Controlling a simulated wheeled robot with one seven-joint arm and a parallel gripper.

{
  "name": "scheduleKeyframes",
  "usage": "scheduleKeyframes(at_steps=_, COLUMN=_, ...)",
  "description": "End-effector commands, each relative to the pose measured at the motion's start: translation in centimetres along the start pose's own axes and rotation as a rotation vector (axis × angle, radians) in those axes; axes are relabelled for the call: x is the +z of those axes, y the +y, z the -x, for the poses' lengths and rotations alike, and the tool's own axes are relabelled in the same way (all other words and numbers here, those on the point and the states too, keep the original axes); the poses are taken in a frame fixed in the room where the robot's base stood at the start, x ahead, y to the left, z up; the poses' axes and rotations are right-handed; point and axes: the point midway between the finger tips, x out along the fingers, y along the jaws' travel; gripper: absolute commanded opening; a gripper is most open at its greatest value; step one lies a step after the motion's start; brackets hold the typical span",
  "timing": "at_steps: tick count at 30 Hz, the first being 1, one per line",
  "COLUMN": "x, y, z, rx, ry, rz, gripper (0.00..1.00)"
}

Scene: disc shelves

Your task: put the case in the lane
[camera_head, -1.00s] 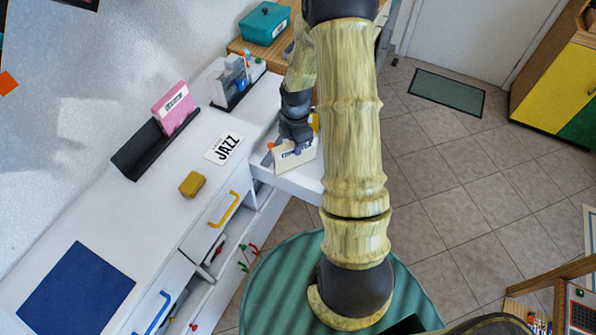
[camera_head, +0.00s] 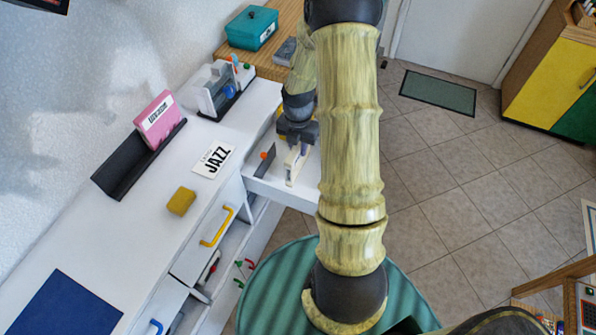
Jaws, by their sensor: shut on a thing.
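My gripper (camera_head: 297,140) is shut on a cream case (camera_head: 293,168), which hangs below it, upright and seen nearly edge-on. The case is over or inside a pulled-out white drawer (camera_head: 284,190); I cannot tell whether it touches the drawer's floor. A dark divider (camera_head: 265,161) with an orange dot stands to the left of the case in the drawer, with a gap between them that looks like a lane. My arm hides the drawer's right part.
On the white counter, a pink case (camera_head: 156,120) stands in a black rack (camera_head: 120,177), near a JAZZ card (camera_head: 214,159) and a yellow sponge (camera_head: 181,201). Another rack (camera_head: 222,92) holds cases farther back. A teal box (camera_head: 251,27) sits behind.

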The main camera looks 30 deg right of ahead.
Motion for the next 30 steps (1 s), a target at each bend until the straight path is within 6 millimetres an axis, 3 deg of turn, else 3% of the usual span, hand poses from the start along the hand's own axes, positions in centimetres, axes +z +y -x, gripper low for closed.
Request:
scheduleKeyframes(at_steps=6, x=-0.1, y=0.0, z=-3.8, rx=-0.001, ry=0.002, rz=0.0, gripper=0.0)
scheduleKeyframes(at_steps=17, x=0.0, y=0.0, z=-4.3, rx=0.0, ry=0.001, rz=-0.001, gripper=0.0)
scheduleKeyframes(at_steps=25, x=-0.1, y=-0.1, z=-7.5, rx=-0.002, ry=0.003, rz=-0.001, gripper=0.0)
scheduleKeyframes(at_steps=30, x=0.0, y=0.0, z=-8.0, rx=0.0, ry=-0.001, rz=-0.001, gripper=0.0)
